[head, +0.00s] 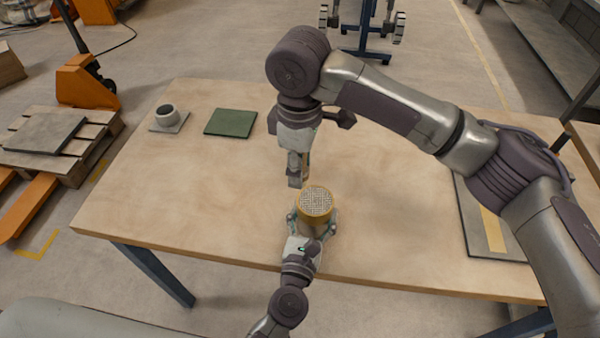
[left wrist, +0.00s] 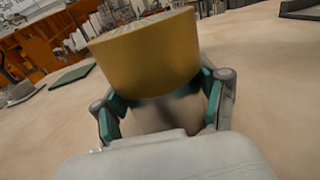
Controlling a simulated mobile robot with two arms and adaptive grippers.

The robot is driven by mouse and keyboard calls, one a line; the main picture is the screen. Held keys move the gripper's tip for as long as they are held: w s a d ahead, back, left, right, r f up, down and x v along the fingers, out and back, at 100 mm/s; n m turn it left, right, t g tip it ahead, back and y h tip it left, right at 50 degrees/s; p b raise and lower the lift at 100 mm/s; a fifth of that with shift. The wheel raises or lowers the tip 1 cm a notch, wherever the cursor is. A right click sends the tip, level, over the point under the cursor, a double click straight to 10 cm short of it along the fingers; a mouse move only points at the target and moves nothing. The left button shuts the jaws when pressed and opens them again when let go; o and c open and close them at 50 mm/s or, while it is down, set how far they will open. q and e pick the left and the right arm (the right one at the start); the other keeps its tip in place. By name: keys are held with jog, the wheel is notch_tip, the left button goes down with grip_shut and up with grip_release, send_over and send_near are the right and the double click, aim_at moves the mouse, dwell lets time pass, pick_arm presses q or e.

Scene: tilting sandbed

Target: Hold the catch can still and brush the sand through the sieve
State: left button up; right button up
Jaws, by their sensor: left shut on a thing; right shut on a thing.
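The sieve (head: 316,201) has a brass-coloured rim and a pale mesh top, and sits on the catch can near the table's front edge. Its brass wall (left wrist: 148,55) fills the upper left wrist view, above the greyish can (left wrist: 172,112). My left gripper (head: 312,221) is shut around the can, below the sieve, with green-padded fingers on both sides. My right gripper (head: 297,172) points down just behind and above the sieve. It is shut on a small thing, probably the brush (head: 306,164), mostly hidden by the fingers. Sand on the mesh cannot be made out.
On the wooden table (head: 180,215), a small grey cup (head: 167,115) on a square plate and a green mat (head: 230,123) lie at the back left. A dark-edged board (head: 483,225) with a yellow strip lies at the right. The table's left middle is clear.

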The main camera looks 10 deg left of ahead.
jog(key=shift+r, duration=1.1)
pick_arm(q)
jog(key=o, duration=1.4)
jog(key=shift+o, duration=0.2)
